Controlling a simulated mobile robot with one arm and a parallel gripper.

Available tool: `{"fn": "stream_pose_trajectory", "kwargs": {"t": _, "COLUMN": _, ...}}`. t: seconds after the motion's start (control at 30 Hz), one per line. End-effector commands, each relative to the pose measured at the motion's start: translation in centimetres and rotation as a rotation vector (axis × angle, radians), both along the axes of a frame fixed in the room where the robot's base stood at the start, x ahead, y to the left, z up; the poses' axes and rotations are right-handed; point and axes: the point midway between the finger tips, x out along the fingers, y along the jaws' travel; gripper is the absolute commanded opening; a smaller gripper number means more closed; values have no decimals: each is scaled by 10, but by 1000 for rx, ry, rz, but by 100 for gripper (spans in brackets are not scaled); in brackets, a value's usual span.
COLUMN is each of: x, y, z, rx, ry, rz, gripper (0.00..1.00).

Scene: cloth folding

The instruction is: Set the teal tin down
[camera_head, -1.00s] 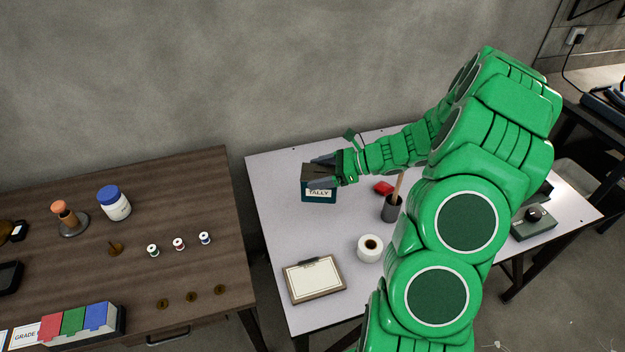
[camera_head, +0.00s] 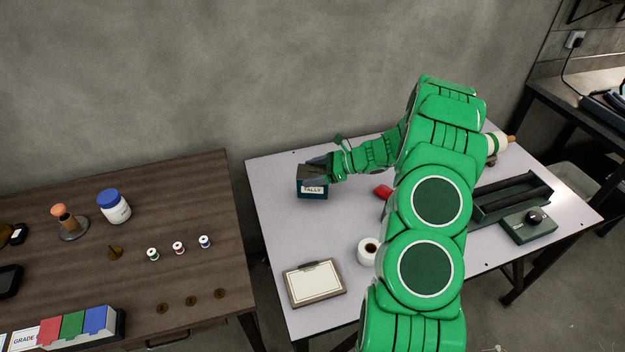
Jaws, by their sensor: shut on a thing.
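The teal tin (camera_head: 312,190) is a small box with a dark brown top and a white label reading "TALLY". It is at the back left of the pale table (camera_head: 275,220), label facing the camera. My gripper (camera_head: 318,168) reaches in from the right and is shut on the tin at its top. The fingers are partly hidden against the dark top. The tin looks upright, low over or on the table surface; I cannot tell whether its base touches.
A clipboard (camera_head: 314,283) and a white roll (camera_head: 367,252) lie nearer the front. A dark tray (camera_head: 510,198) and a grey device (camera_head: 530,226) are at the right. The table's left strip is clear.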

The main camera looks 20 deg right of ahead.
Motion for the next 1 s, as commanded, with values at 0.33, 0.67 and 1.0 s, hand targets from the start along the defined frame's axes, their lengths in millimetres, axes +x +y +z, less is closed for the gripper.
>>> {"fn": "stream_pose_trajectory", "kwargs": {"t": 0.33, "x": 8, "y": -2, "z": -16, "rx": 0, "ry": 0, "rz": -1, "gripper": 38}}
{"fn": "stream_pose_trajectory", "kwargs": {"t": 0.67, "x": 8, "y": -1, "z": -38, "rx": -1, "ry": -3, "rz": 0, "gripper": 38}}
{"fn": "stream_pose_trajectory", "kwargs": {"t": 1.0, "x": 8, "y": -1, "z": -41, "rx": 0, "ry": -2, "rz": 1, "gripper": 87}}
